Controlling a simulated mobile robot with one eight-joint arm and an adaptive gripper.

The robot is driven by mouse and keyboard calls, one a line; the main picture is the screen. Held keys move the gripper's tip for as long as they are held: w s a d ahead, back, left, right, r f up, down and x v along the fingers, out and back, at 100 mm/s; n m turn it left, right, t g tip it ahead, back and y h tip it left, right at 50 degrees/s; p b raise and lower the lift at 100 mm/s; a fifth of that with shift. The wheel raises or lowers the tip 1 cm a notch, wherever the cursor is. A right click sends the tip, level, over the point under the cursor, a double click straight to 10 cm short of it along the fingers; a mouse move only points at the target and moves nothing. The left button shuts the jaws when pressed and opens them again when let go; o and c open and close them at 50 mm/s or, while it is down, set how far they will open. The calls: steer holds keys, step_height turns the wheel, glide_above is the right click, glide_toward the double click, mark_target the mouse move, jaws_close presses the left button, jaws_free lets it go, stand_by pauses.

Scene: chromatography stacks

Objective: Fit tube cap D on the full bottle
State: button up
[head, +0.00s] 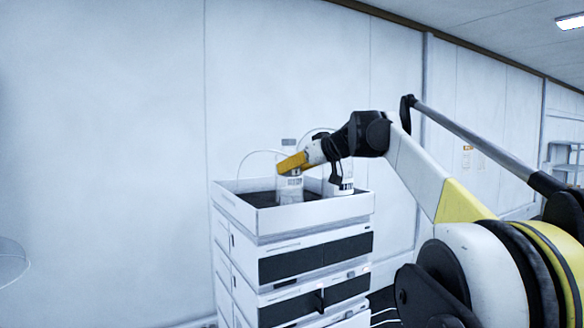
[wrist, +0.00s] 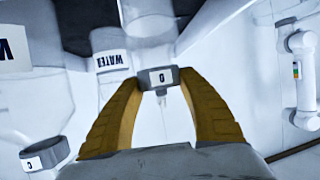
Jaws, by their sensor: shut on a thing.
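My gripper (wrist: 158,92) has its two yellow fingers shut on a grey cap (wrist: 158,77) with a white label; its letter looks like a D but is hard to read. In the head view my gripper (head: 284,166) is over the tray on top of the stack, by the top of a clear bottle (head: 289,190). In the wrist view a bottle labelled WATER (wrist: 112,62) stands beyond the cap to the left. Another labelled bottle (wrist: 148,22) is at the top. I cannot tell which bottle is full, or whether the cap touches one.
The white tray (head: 305,216) crowns a stack of modules (head: 300,265). A second bottle (head: 342,187) stands right of the first. A cap marked C (wrist: 44,154) is at lower left in the wrist view, near another large labelled bottle (wrist: 28,95). Thin tubes (head: 252,154) arch over the tray.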

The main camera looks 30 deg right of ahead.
steer(key=shift+f, duration=0.15)
steer(key=shift+f, duration=0.35)
stand_by(0.3)
steer(key=o, duration=1.6)
steer(key=shift+o, duration=0.2)
step_height(320, 180, up, 7)
steer(key=p, duration=0.6)
